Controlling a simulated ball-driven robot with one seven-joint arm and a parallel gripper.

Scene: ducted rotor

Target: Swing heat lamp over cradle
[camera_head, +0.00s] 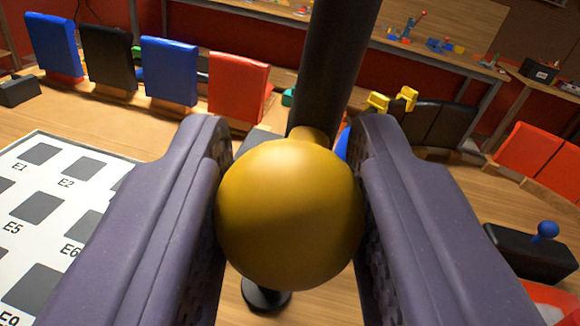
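A glossy yellow ball knob (290,215) fills the middle of the view. A short yellow neck joins it to a thick black bar (335,60) that runs up out of the top of the picture. My gripper (290,155) has its two purple-grey fingers on either side of the ball. Both textured inner pads appear to press against it, so the gripper looks shut on the knob. I cannot make out a lamp head or a cradle. A small round black base (266,295) shows below the ball, partly hidden by it.
A white board with dark labelled squares (75,170) lies at left. Blue, black and red upright panels (168,72) stand behind. At right are red panels (530,150) and a black box with a blue knob (530,250). A cluttered bench (430,60) stands at the back.

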